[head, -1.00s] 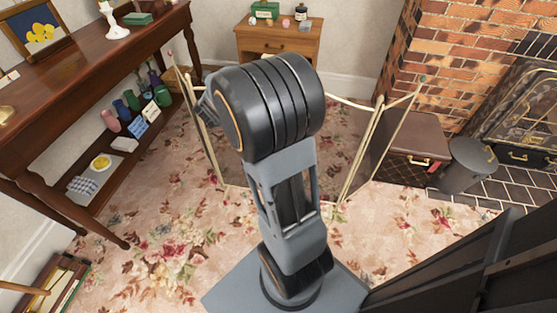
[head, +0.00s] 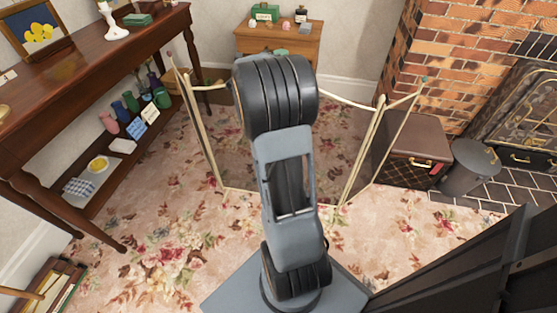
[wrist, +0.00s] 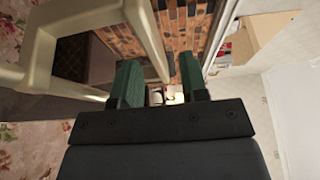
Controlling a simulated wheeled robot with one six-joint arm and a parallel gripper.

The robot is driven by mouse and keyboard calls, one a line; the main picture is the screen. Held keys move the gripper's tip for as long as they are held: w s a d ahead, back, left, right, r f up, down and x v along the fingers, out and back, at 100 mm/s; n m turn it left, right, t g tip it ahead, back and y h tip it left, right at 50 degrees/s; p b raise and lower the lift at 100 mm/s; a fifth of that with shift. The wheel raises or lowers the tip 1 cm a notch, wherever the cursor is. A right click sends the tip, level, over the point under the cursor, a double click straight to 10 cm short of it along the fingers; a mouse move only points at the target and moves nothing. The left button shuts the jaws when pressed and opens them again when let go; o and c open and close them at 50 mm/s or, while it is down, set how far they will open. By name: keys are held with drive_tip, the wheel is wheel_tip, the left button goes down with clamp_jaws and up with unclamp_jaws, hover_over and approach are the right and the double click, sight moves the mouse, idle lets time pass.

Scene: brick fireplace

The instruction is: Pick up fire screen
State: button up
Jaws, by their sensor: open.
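The fire screen (head: 362,150) is a folding screen with a thin cream frame and dark see-through panels. It stands upright on the floral carpet in the middle of the head view, its side panels angled. My arm covers part of its middle panel. In the wrist view, a thick cream frame (wrist: 68,22) is close by at the left and upper left. My gripper (wrist: 159,62) has two green fingers and is open. A cream bar runs down toward the gap between them; I cannot tell whether it lies between them. The head view does not show my gripper.
A long wooden side table (head: 95,50) with a lower shelf stands at the left. A small wooden cabinet (head: 300,45) is behind the screen. A brown chest (head: 412,145), a dark bucket (head: 468,165) and the brick fireplace (head: 470,40) are at the right. Carpet in front is free.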

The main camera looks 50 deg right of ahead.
drive_tip(key=shift+w+d, duration=0.2)
drive_tip(key=shift+d, duration=1.05)
clamp_jaws()
idle(0.4)
drive_tip(key=shift+r, duration=0.2)
